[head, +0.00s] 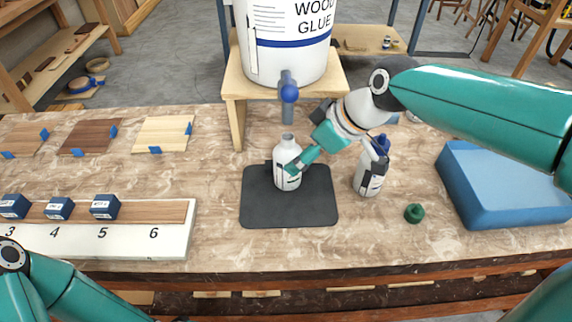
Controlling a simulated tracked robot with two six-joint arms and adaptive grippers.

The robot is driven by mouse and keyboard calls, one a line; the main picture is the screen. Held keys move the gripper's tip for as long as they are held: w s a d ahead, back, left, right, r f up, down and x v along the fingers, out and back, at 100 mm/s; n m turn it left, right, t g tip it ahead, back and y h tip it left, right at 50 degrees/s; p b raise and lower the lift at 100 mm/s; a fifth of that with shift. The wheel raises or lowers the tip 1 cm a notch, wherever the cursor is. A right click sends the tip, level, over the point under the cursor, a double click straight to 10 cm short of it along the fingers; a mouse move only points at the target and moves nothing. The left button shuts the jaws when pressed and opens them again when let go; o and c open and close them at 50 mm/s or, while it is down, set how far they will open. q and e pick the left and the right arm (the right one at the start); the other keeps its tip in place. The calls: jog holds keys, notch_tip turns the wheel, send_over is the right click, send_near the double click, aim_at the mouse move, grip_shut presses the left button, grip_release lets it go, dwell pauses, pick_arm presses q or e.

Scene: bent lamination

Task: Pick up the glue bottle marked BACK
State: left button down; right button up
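A white bottle (287,168) without a visible cap stands upright on a dark mat (290,216), in front of the bucket's blue tap. A second white bottle (369,180) with a blue top and a dark-marked label stands to the right of the mat. I cannot read BACK on either bottle. My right gripper (304,161) is at the right side of the bottle on the mat, with a teal finger overlapping it. Its other finger is not clearly visible, so its grip is unclear. My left arm shows at the bottom left, but its gripper is out of view.
A wood glue bucket (289,55) with a blue tap (289,91) sits on a wooden stand (237,88). A green cap (414,213) and a blue block (500,185) lie at right. A numbered rack (165,240) with blue blocks and wood samples (90,135) occupy the left.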

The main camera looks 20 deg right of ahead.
jog(key=x, duration=0.7)
jog(key=shift+a+f, duration=0.1)
jog(key=shift+a, duration=0.05)
jog(key=c, duration=1.5)
